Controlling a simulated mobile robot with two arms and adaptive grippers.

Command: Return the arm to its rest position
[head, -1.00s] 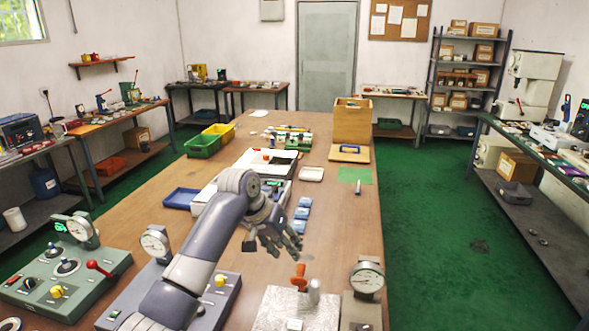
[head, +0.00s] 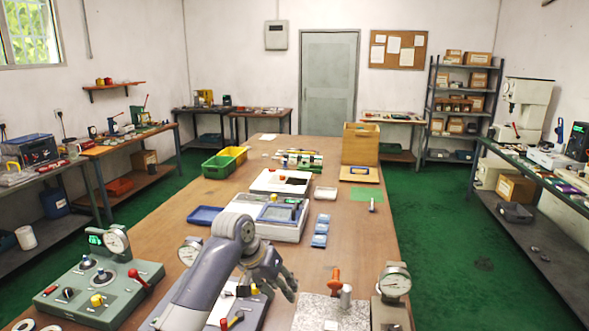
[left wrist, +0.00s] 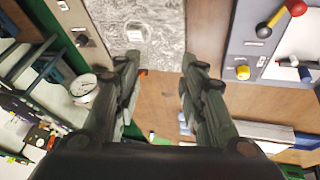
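My left arm reaches in from the bottom of the head view, over the long wooden table (head: 150,235). My left gripper (head: 278,284) hangs over the near part of the table, left of the granite plate (head: 325,314). In the left wrist view the fingers of my left gripper (left wrist: 160,68) are spread apart with nothing between them. The granite plate (left wrist: 150,25) lies past the fingertips in that view. My right gripper is not in view.
A green tester (head: 100,285) with a dial stands at near left. A dial gauge (head: 394,283) and an orange-handled tool (head: 334,281) stand to the right of the gripper. Small blue boxes (head: 321,230) and a blue tray (head: 205,215) lie beyond. Side benches line the walls.

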